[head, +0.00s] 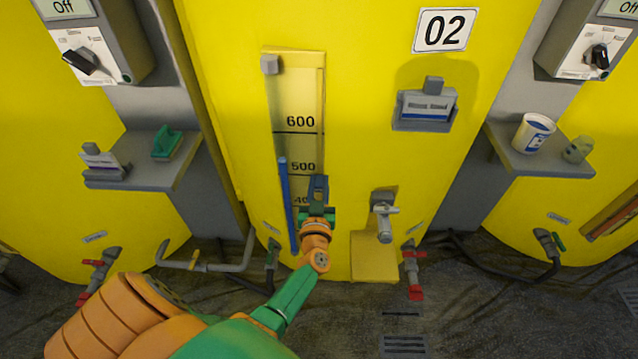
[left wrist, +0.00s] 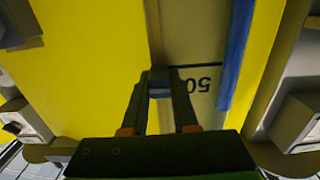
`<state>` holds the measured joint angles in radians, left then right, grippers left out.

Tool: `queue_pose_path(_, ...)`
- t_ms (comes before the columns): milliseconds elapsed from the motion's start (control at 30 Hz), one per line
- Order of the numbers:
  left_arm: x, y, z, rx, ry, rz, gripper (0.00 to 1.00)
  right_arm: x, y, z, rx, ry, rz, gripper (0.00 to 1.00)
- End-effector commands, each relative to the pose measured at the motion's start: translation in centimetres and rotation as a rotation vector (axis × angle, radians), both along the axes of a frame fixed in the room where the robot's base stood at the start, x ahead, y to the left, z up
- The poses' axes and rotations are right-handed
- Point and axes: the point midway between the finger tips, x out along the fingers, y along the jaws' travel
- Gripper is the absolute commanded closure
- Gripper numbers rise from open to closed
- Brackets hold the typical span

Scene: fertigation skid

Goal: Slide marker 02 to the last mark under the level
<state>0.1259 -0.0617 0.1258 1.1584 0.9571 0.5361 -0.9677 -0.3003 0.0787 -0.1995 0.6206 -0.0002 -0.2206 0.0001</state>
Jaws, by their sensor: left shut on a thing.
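Tank 02 carries a pale gauge plate (head: 298,90) with printed lines at 600 and 500; the 400 label below is partly covered by my gripper. The blue level column (head: 288,205) runs up the plate's left side, its top a little above the 500 line. My left gripper (head: 319,187) is at the plate's right edge, just below the 500 line. In the left wrist view its fingers (left wrist: 160,84) are shut on a small bluish piece, marker 02 (left wrist: 160,93), mostly hidden by them. My right gripper is not in view.
A grey tap (head: 384,220) sticks out right of my left gripper. A labelled holder (head: 427,106) is on the tank under the 02 sign (head: 445,30). Shelves at left (head: 150,178) and right (head: 545,164) hold small items. Red-handled valves (head: 413,270) stand low down.

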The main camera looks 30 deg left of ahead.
Motion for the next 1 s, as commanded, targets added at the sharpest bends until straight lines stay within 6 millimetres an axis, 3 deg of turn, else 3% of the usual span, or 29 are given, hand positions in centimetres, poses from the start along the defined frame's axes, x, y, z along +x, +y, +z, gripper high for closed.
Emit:
queue_pose_path(133, 0.0, 0.0, 0.0, 0.001, -0.002, 0.000, 1.00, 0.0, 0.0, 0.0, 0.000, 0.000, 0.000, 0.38)
queue_pose_path(167, 0.0, 0.0, 0.0, 0.001, -0.002, 0.000, 0.68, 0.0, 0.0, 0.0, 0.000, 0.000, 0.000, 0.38)
queue_pose_path(267, 0.0, 0.0, 0.0, 0.001, -0.001, 0.000, 0.43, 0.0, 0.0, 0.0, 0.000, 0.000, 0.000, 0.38)
queue_pose_path(567, -0.1, -0.1, 0.0, 0.001, 0.001, 0.000, 0.43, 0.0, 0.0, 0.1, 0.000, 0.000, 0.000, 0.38)
queue_pose_path(833, -4.6, -2.8, 0.1, -0.002, 0.003, 0.000, 0.43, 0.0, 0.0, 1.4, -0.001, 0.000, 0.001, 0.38)
queue_pose_path(1000, -6.0, -3.7, 0.0, 0.000, 0.000, 0.000, 0.43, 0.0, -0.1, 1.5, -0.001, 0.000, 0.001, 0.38)
